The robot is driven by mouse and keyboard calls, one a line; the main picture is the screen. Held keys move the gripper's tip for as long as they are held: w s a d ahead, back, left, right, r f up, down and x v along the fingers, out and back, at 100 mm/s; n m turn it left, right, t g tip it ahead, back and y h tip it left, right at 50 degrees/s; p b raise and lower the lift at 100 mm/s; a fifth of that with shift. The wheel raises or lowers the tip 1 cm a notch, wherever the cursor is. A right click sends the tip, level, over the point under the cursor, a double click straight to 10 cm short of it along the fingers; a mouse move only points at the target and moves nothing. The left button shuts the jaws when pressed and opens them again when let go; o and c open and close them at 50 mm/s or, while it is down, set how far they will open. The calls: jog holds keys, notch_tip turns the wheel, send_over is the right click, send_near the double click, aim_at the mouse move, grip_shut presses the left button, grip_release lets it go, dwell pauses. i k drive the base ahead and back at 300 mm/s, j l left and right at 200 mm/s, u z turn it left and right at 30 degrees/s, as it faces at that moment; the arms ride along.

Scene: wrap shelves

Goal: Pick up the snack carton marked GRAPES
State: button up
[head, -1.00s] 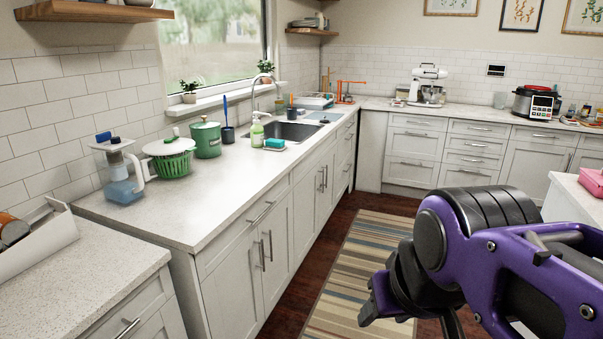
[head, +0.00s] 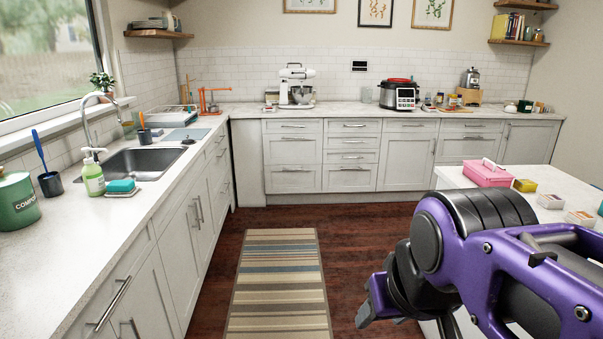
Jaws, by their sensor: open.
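I cannot make out a carton marked GRAPES. Several small cartons lie on the white island top at right: a yellow one (head: 525,185), a pale one (head: 551,201) and a white and reddish one (head: 580,218). Their print is too small to read. My purple and black arm fills the lower right. My gripper (head: 371,305) shows partly at its lower left end, open, over the floor beside the island, apart from the cartons. Part of the island is hidden behind my arm.
A pink box (head: 487,173) stands on the island (head: 530,172). A striped rug (head: 279,285) lies on clear floor between the left sink counter (head: 110,225) and the island. The back counter holds a white mixer (head: 297,84), a cooker (head: 399,94) and several small items.

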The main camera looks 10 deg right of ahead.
aim_at(553, 202)
jog(key=i+z, duration=0.15)
jog(key=i, duration=0.6)
jog(key=i+j+z, duration=0.1)
jog(key=i, duration=0.65)
jog(key=i+j+z, duration=0.15)
jog(key=i, duration=0.65)
jog(key=i+z, duration=0.2)
jog(key=z, duration=0.15)
jog(key=i+j+z, duration=0.15)
jog(key=z, duration=0.2)
jog(key=i+j+z, duration=0.1)
jog(key=z, duration=0.3)
jog(key=i+j, duration=0.05)
